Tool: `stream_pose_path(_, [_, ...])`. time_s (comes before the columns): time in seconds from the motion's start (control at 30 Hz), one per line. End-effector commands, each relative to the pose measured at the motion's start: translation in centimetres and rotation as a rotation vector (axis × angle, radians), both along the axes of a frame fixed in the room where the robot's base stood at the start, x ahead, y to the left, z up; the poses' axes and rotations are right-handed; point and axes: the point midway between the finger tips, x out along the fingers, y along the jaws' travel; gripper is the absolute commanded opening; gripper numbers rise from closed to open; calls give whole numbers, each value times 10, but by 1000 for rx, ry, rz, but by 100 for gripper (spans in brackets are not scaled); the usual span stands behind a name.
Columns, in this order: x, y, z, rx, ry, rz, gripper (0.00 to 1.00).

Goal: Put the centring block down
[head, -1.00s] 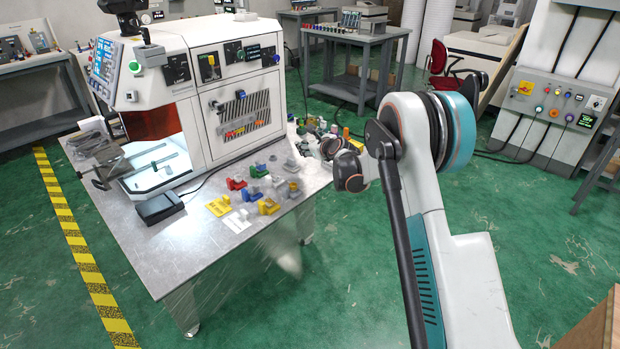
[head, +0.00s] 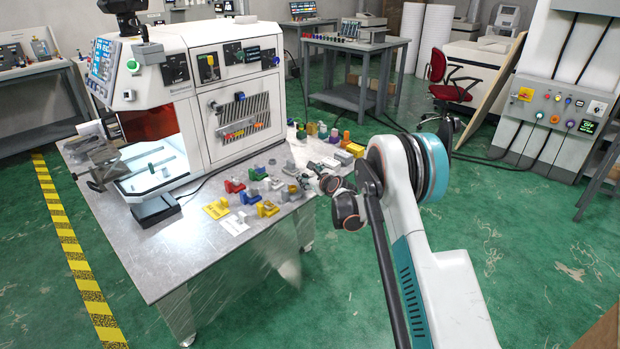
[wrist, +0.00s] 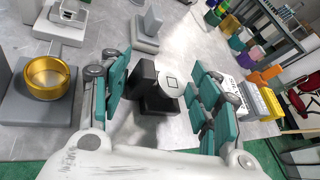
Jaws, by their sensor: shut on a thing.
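My gripper (wrist: 160,88) has teal fingers and is shut on the centring block (wrist: 150,86). It appears as a black block with a pale round face marked by a small square, between the fingers. The metal tabletop (wrist: 208,50) shows behind it; I cannot tell whether the block touches it. In the head view my arm reaches to the right end of the metal table (head: 190,255), and the fingers and held block are too small or hidden to make out.
A gold ring (wrist: 47,77) on a grey base stands left of my gripper. Grey fixtures (wrist: 147,28) stand beyond; orange and yellow blocks (wrist: 266,76) lie right. A white machine (head: 235,100) fills the table's back. A yellow plate (head: 217,209) and white card (head: 234,225) lie near the front edge.

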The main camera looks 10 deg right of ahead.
Motion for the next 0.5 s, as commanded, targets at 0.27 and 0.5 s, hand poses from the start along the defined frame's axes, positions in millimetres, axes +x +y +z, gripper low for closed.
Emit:
stream_pose_path(0.27, [0,0,-1,0,0,0,64])
stream_pose_path(0.5, [0,0,-1,0,0,0,78])
